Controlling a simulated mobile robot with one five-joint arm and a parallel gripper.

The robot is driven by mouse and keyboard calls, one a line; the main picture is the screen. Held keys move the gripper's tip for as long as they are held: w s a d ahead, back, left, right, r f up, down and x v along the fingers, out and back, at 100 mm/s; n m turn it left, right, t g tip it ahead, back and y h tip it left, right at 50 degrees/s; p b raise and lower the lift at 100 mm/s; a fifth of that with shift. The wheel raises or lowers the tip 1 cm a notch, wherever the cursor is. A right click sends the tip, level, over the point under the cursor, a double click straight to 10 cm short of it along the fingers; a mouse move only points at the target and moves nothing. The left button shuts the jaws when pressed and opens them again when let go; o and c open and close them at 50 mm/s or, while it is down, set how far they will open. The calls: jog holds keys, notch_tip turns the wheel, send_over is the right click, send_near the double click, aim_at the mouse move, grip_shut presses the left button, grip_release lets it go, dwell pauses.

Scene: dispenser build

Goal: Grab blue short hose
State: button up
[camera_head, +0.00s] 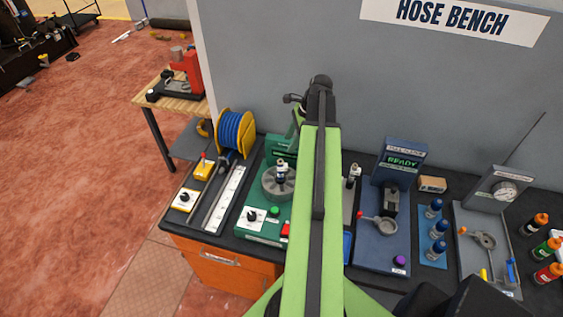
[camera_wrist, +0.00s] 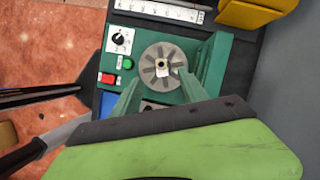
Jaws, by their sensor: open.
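A coil of blue hose (camera_head: 232,131) is wound on a yellow reel (camera_head: 248,125) at the bench's back left. I cannot make out a separate short blue hose. A green machine (camera_head: 256,232) with a round grey slotted disc stands right of the reel. A small dark and white fitting (camera_head: 281,171) stands upright on the disc. In the wrist view, my gripper (camera_wrist: 157,76) has its two teal fingers apart with nothing seen held between them. Their tips show in front of the slotted disc (camera_wrist: 150,68). In the head view, my arm hides part of the bench.
A white ruler strip (camera_head: 222,202) lies left of the green machine. A blue station (camera_head: 380,252), several blue-capped bottles and a gauge station (camera_head: 505,188) stand to the right. A grey wall (camera_head: 270,60) closes off the back. Open red floor (camera_head: 90,160) lies left.

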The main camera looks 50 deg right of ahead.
aim_at(280, 167)
jog(key=shift+m, duration=0.7)
jog(key=b+x, duration=0.3)
jog(key=d+b+x, duration=0.1)
jog(key=b+x, duration=0.3)
jog(key=s+b+x, duration=0.1)
jog(key=b+x, duration=0.2)
jog(key=b, duration=0.1)
jog(key=shift+d+f, duration=0.25)
jog(key=shift+f, duration=0.35)
jog(key=shift+w+a, duration=0.1)
jog(key=b+x, duration=0.5)
jog(key=shift+f, duration=0.2)
jog(key=shift+r, duration=0.15)
jog(key=shift+c, duration=0.4)
grip_shut()
